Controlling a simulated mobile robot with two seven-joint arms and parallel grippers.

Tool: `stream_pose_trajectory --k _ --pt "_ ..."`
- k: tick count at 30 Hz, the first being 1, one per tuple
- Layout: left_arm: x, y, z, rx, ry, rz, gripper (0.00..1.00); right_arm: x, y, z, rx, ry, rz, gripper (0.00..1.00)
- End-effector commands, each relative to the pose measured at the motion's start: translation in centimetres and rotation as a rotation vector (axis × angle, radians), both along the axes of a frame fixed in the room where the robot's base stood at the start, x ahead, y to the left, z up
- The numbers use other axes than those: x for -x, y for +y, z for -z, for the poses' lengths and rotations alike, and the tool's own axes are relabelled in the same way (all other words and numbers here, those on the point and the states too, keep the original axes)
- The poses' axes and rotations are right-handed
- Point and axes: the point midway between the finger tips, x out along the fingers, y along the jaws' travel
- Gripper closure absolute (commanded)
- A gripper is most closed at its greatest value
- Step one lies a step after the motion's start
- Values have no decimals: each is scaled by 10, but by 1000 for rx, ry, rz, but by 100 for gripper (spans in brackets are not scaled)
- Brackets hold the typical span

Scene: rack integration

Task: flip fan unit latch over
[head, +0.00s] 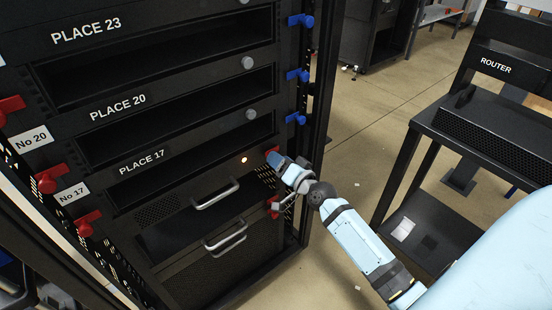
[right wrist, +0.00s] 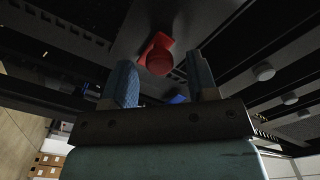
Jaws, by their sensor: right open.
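A red latch (head: 272,154) sits on the right edge of the black rack (head: 318,130), level with a small lit orange light (head: 244,160). My right gripper (head: 277,162) is at this latch and partly covers it. In the right wrist view, my blue-tipped fingers (right wrist: 163,78) are spread apart, and the red latch (right wrist: 158,58) shows between and just beyond them. I cannot tell whether they touch it. A second red latch (head: 273,207) sits lower on the same edge, partly behind my gripper. My left gripper is not in view.
Blue latches (head: 298,75) line the rack's right edge higher up; red latches (head: 50,178) line its left edge. Two drawer-like units have metal handles (head: 215,194). A black stand with a router (head: 495,130) is at right; floor between is mostly clear.

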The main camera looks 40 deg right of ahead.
Motion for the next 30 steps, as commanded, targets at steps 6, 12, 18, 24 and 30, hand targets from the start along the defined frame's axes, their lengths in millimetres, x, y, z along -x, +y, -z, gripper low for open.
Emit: stream_pose_trajectory --k 6,12,18,24,30 --pt "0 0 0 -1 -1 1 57 -18 2 1 1 1 0 47" --pt "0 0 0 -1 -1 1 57 -19 2 1 1 2 -1 47" --pt "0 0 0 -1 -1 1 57 -19 2 0 1 1 0 70" --pt "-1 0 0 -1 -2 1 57 -19 2 0 1 1 0 100" --pt "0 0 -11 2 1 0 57 -18 14 -3 0 2 -1 100"
